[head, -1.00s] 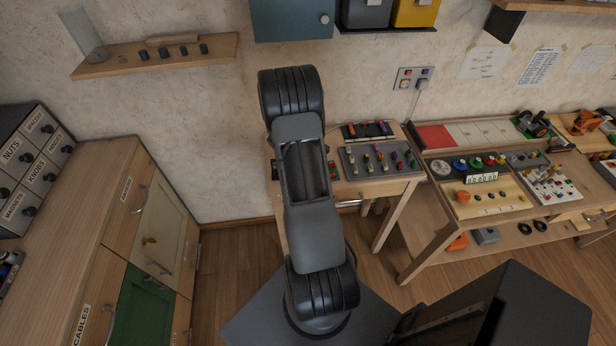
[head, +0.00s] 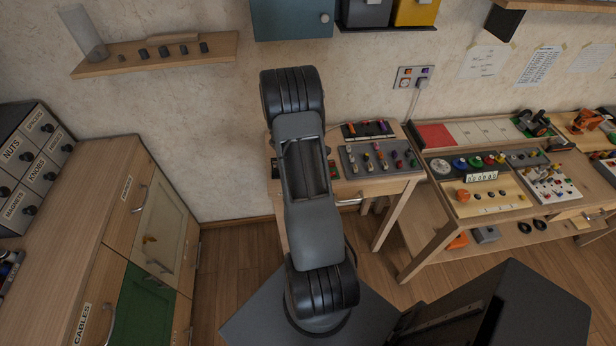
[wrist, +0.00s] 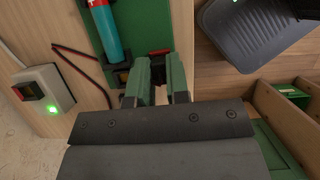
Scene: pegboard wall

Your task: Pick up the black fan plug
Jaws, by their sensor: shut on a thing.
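In the wrist view, my gripper (wrist: 159,76) has its two green fingers close together over a green panel edge. It is shut on a small dark thing (wrist: 159,72) that looks like the black fan plug. Most of this thing is hidden between the fingers, so its shape is unclear. A thin red and black cable (wrist: 78,52) runs over the wood to the left of the fingers. In the head view my arm hides the gripper and whatever it holds.
In the wrist view, a blue cylinder (wrist: 106,35) lies just beyond the fingers. A pale switch box (wrist: 43,90) with a green light is at left, a dark ribbed tray (wrist: 250,30) at upper right. In the head view, a workbench (head: 395,190) stands behind my arm.

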